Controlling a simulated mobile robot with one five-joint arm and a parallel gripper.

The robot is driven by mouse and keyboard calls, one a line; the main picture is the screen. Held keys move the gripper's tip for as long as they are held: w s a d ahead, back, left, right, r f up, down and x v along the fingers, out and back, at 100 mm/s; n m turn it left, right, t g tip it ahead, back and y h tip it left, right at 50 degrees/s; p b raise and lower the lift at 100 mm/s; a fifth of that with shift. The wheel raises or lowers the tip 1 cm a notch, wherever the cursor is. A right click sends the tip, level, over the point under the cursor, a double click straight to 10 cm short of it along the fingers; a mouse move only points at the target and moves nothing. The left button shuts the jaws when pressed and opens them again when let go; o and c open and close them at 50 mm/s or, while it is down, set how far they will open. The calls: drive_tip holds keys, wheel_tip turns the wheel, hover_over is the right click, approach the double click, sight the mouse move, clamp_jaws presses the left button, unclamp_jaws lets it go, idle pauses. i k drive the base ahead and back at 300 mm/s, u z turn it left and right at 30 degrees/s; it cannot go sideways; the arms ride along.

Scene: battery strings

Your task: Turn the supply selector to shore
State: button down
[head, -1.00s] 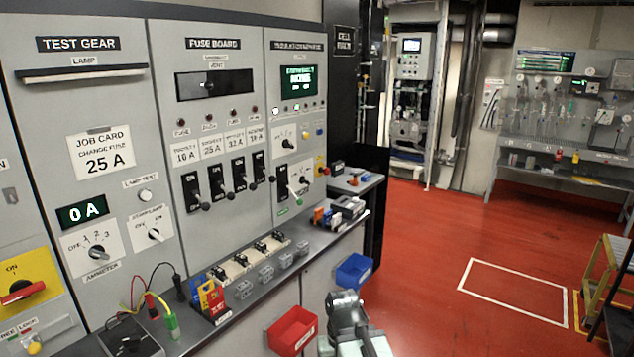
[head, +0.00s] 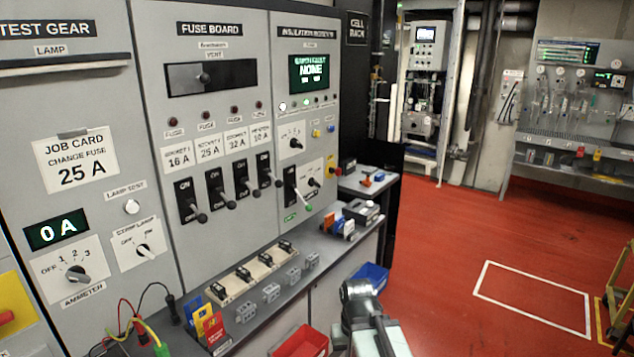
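No label reading supply selector or shore is legible. Part of my arm (head: 362,305) rises at the bottom centre, in front of the bench and apart from the panels. My gripper's fingers do not show.
A narrow bench (head: 285,290) runs below the panels, carrying fuse holders, coloured cards (head: 212,325) and cables. A red bin (head: 303,341) and a blue bin (head: 372,275) hang at its front. Clear red floor (head: 450,240) lies to the right.

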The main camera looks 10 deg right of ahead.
sight(312, 181)
drive_tip(key=u, duration=3.1)
drive_tip(key=k, duration=1.9)
drive_tip(key=z, duration=1.55)
drive_tip(key=i, duration=1)
drive_tip(key=u, duration=0.1)
